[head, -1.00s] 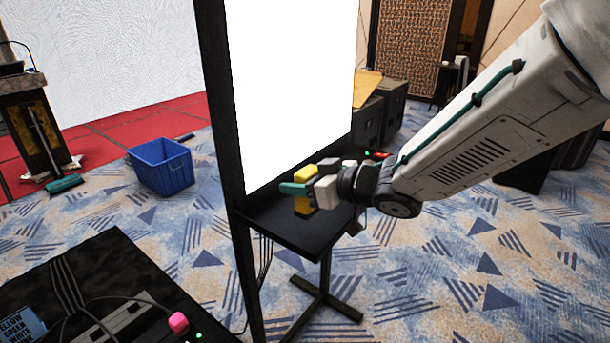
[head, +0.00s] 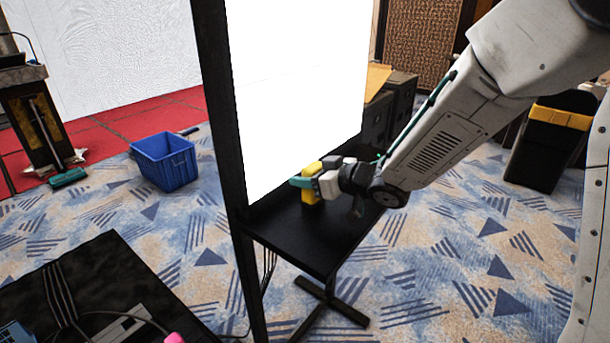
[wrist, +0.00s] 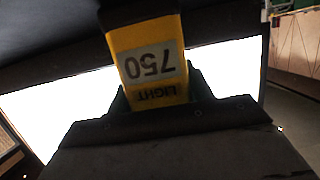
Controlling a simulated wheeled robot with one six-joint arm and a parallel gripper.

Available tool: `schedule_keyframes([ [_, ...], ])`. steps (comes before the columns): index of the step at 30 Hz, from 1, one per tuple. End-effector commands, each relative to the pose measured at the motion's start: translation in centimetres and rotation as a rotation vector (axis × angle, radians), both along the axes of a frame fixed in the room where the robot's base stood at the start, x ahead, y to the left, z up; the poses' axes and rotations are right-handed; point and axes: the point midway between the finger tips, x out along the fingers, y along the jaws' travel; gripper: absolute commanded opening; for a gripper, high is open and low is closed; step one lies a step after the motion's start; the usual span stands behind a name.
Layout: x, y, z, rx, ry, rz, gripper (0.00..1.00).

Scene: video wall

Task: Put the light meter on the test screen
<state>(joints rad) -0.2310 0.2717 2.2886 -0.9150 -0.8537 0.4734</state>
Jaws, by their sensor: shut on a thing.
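The light meter (head: 310,194) is a small yellow block held in my gripper (head: 314,176). The test screen (head: 295,85) is a bright white panel in a black frame. The meter is in front of its lower part, above a black shelf. I cannot tell whether the meter touches the screen. The screen also glows behind the meter in the wrist view (wrist: 75,105).
The black shelf (head: 325,235) on a stand lies below my gripper, looking bare. The black frame post (head: 222,150) rises left of it. A blue crate (head: 164,162) stands on the carpet at left. A black platform with cables (head: 90,290) is at lower left.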

Motion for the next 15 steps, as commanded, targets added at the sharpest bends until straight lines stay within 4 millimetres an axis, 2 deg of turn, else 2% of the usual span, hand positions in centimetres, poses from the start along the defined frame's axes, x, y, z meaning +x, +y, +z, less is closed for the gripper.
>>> schedule_keyframes([
  [9,-0.02,0.13,-0.22,0.0,-0.002,0.002,0.24],
  [10,-0.02,0.13,-0.29,-0.001,-0.001,0.002,0.54],
  [12,-0.03,0.14,-0.24,0.0,-0.002,0.002,0.72],
  [15,-0.03,0.15,-0.22,0.0,-0.002,0.002,0.72],
])
